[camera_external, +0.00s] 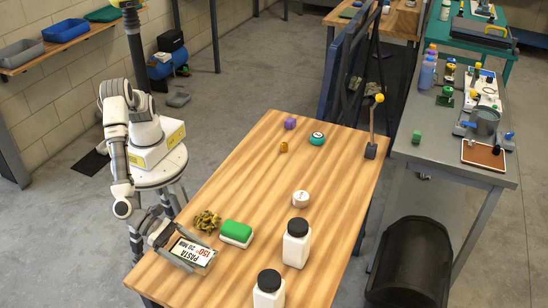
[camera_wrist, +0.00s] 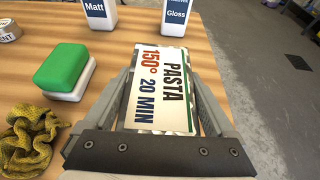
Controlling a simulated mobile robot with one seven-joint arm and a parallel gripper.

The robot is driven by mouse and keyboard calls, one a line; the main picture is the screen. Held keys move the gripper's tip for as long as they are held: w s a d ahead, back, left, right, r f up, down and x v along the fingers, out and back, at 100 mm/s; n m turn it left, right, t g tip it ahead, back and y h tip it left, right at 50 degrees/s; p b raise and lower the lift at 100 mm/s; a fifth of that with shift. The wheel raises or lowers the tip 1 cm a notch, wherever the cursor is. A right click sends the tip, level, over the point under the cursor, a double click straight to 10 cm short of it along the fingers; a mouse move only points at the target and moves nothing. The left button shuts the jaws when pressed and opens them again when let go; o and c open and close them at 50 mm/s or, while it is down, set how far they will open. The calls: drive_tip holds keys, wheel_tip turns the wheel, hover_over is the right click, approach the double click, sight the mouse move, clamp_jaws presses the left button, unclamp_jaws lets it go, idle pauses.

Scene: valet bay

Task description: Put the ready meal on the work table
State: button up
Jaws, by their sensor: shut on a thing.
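The ready meal (camera_external: 192,252) is a flat box with a white label reading PASTA, 150°, 20 MIN. My gripper (camera_external: 178,250) is shut on it, with a finger along each side. In the wrist view the ready meal (camera_wrist: 158,92) lies between the two fingers of my gripper (camera_wrist: 160,95). The wooden work table (camera_external: 255,185) is below, and the box is over its near left corner. I cannot tell whether the box touches the tabletop.
A green and white sponge (camera_external: 236,233) and a crumpled yellow-brown cloth (camera_external: 207,221) lie close beside the box. Two white bottles with black lids (camera_external: 296,245) (camera_external: 268,291) stand to the right. A mallet (camera_external: 373,135) stands at the far right. The table's middle is mostly clear.

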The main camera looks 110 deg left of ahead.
sight(193, 262)
drive_tip(key=shift+f+b, duration=0.8)
drive_tip(key=shift+f, duration=1.15)
drive_tip(key=shift+f, duration=0.15)
drive_tip(key=o, duration=1.4)
drive_tip(key=shift+s+r, duration=0.15)
drive_tip(key=shift+r, duration=0.15)
drive_tip(key=p+v, duration=0.2)
drive_tip(key=v, duration=0.9)
drive_tip(key=shift+s+p, duration=0.3)
drive_tip(key=shift+p, duration=0.05)
drive_tip(key=shift+r, duration=0.1)
